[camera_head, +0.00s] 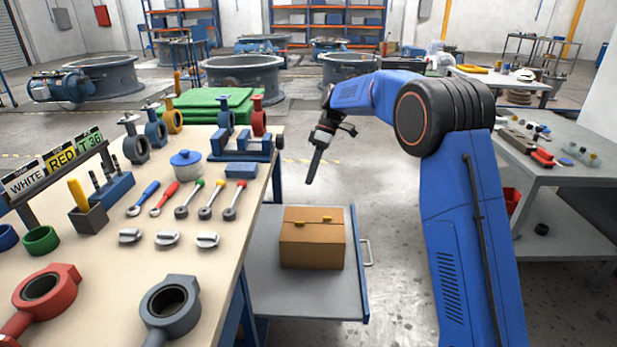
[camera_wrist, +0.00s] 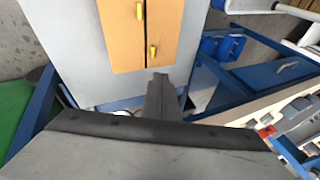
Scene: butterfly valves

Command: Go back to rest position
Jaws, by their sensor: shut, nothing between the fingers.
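My gripper (camera_head: 316,165) hangs in the air at the end of my blue arm, right of the workbench's far corner. Its black fingers are together and point down, with nothing between them. In the wrist view the closed fingers (camera_wrist: 160,95) show at the middle, with a brown box (camera_wrist: 128,30) beyond them. In the head view the brown box (camera_head: 312,245) sits on a grey pulled-out shelf (camera_head: 342,300), below and apart from my gripper.
A grey table (camera_head: 560,170) stands at right. Open floor lies beyond my arm.

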